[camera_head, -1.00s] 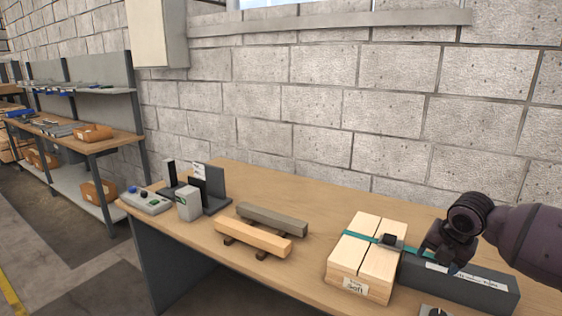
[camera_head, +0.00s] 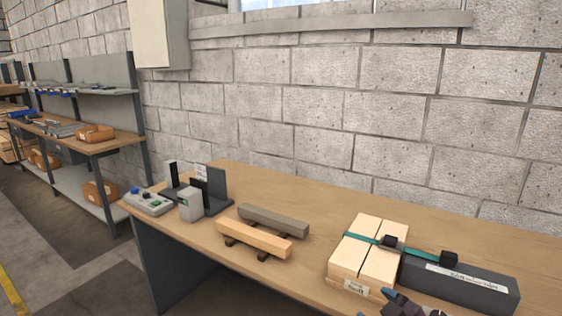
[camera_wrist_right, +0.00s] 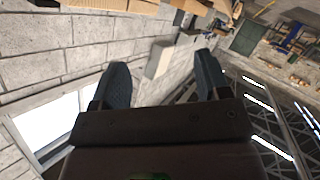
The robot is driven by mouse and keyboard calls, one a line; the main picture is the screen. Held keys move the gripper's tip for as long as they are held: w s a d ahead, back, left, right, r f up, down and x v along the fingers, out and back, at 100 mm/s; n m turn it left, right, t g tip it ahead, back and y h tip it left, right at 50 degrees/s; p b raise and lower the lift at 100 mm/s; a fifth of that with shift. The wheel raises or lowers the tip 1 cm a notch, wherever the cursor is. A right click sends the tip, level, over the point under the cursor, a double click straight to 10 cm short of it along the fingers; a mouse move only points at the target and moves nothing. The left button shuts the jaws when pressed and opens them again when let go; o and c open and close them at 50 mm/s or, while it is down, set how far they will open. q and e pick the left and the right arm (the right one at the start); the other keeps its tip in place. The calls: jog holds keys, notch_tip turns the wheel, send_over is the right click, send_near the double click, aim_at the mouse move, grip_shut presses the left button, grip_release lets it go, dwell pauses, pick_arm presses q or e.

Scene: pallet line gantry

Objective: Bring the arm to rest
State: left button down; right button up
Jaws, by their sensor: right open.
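My right gripper (camera_head: 376,303) shows at the bottom edge of the head view, in front of the pale wooden blocks (camera_head: 352,258). Only part of it is in frame. In the right wrist view its two dark fingers (camera_wrist_right: 161,64) are spread wide with nothing between them. A teal strap (camera_head: 418,249) crosses the blocks, passes a black buckle (camera_head: 389,241) and reaches a black end piece (camera_head: 449,257) over the dark grey box (camera_head: 462,284). The gripper is apart from the strap. My left gripper is not in view.
The wooden table (camera_head: 330,210) also carries two bars (camera_head: 262,238) on small supports, a grey control box (camera_head: 148,202) and a dark stand (camera_head: 216,188). A block wall stands behind. A shelf bench (camera_head: 90,140) stands at the far left.

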jog(key=s+d+f+m+g+h, duration=0.1)
jog(key=s+d+f+m, duration=0.1)
jog(key=s+f, duration=0.3)
jog(key=s+d+f+m+h, duration=0.2)
jog(key=s+f+m, duration=0.2)
jog(key=s, duration=0.9)
jog(key=s+d+f+m+g+h, duration=0.1)
jog(key=s+d+f+m+h, duration=0.1)
jog(key=s+f, duration=0.5)
jog(key=s+m, duration=0.1)
jog(key=s, duration=0.2)
jog(key=shift+d+f+g, duration=0.15)
jog(key=shift+f+g, duration=0.15)
jog(key=shift+f, duration=0.1)
